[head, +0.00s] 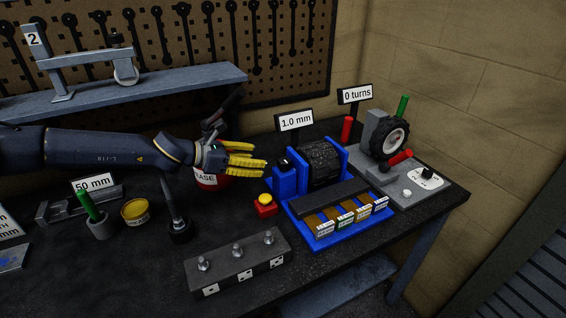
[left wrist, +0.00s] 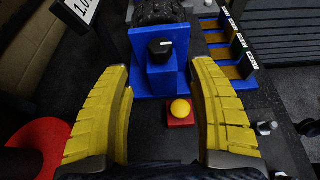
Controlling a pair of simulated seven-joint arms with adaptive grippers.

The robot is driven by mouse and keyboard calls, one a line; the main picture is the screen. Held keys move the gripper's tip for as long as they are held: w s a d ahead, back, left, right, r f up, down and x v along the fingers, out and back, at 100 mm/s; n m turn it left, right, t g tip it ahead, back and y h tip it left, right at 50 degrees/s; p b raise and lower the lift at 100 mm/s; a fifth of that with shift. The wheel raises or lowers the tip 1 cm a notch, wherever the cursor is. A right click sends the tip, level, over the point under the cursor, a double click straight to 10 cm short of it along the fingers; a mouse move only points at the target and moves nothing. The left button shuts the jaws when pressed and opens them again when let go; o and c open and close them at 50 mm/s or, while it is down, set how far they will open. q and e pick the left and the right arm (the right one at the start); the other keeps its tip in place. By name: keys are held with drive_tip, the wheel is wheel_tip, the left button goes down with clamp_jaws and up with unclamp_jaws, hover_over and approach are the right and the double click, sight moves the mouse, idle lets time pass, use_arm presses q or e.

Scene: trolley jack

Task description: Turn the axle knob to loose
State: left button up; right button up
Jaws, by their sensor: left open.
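A black faceted knob (head: 283,162) sits on the left end of a blue stand (head: 296,208) that carries a black ribbed roller (head: 322,160). The left wrist view shows this knob (left wrist: 160,48) ahead, between the fingertips in the picture. Another black knob (head: 428,174) sits on a white dial plate at the right; its markings are too small to read. I cannot tell which is the axle knob. My left gripper (head: 259,156), with yellow fingers, is open and empty, left of the blue stand and apart from it. My right gripper is not in view.
A red box with a yellow button (head: 265,203) is just below the blue stand's left side. A red can (head: 207,181) is behind my left gripper. A grey block with bolts (head: 238,262) lies in front. A wheel unit (head: 390,138) reads "0 turns"; the roller's sign (head: 296,121) reads "1.0 mm".

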sight(283, 160)
use_arm(q)
drive_tip(key=x, duration=1)
drive_tip(key=shift+d, duration=0.1)
drive_tip(key=c, duration=1.2)
